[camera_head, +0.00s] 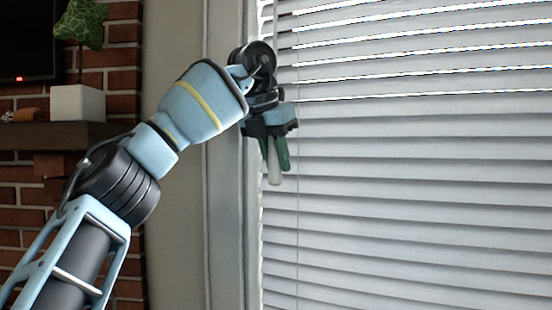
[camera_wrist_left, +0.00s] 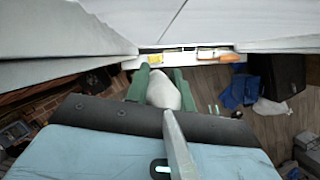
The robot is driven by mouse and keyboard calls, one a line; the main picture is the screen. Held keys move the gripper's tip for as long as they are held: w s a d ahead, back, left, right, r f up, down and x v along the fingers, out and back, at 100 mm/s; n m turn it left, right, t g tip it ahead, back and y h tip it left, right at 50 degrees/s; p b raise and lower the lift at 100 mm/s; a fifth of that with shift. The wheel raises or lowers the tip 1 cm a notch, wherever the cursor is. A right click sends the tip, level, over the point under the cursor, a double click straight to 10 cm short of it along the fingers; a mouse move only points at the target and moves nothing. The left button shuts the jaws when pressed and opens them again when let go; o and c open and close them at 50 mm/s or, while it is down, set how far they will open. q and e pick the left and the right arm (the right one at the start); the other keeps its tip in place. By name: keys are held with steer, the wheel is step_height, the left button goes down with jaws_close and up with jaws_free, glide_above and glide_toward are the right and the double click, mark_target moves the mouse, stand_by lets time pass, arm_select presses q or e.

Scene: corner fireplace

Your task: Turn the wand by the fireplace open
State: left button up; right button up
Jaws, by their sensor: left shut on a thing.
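The blind's wand shows as a pale, rounded end (camera_head: 274,170) hanging between and below the green fingertips in the head view. My left gripper (camera_head: 277,152) points down at the left edge of the window blind (camera_head: 400,190) and is shut on the wand. In the left wrist view the white wand end (camera_wrist_left: 163,91) sits between the two green fingers (camera_wrist_left: 160,86). The wand's upper part is mostly hidden by my gripper and wrist. The blind's slats look nearly flat shut lower down, with bright thin gaps between the upper ones. My right gripper is not in view.
The brick fireplace wall (camera_head: 110,75) with a dark mantel (camera_head: 60,135) and a potted plant (camera_head: 78,102) is at the left. A window frame (camera_head: 226,200) stands beside the blind. A thin cord (camera_head: 298,230) hangs before the slats. Blue cloth (camera_wrist_left: 238,92) lies on the floor.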

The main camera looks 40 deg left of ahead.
arm_select(q)
steer(key=m+h, duration=0.2)
steer(key=m, duration=0.3)
steer(key=shift+d+m, duration=0.1)
steer(key=shift+m, duration=0.2)
steer(key=m+h, duration=0.1)
steer(key=m, duration=0.1)
steer(key=m+g, duration=0.1)
steer(key=m, duration=0.2)
steer(key=shift+s+r+g+h, duration=0.1)
steer(key=shift+g+h, duration=0.2)
steer(key=shift+h, duration=0.1)
steer(key=shift+m, duration=0.7)
steer(key=o, duration=1)
steer(key=shift+n, duration=0.7)
